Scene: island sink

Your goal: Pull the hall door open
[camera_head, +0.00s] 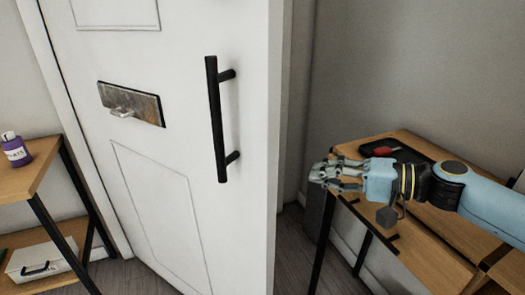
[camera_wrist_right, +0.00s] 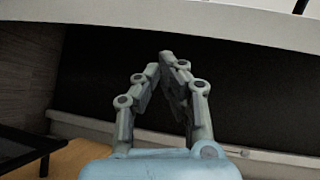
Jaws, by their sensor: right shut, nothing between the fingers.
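The hall door (camera_head: 180,60) is white and stands ajar, with its free edge toward the right and a gap beside it. A black vertical bar handle (camera_head: 215,120) is fixed near that edge. A metal plate with a small lever (camera_head: 130,104) sits to the left of the handle. My right gripper (camera_head: 318,172) is shut and empty, to the right of the door's edge and apart from the handle. In the right wrist view its fingertips (camera_wrist_right: 168,58) meet, with a pale edge across the top of the picture. My left gripper is not in view.
A wooden desk (camera_head: 440,245) with a black tray (camera_head: 395,150) holding a red item stands at the right, under my right arm. A wooden shelf (camera_head: 25,180) with a purple bottle (camera_head: 15,150) and a white box (camera_head: 40,260) stands at the left. Dark floor shows beside the door.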

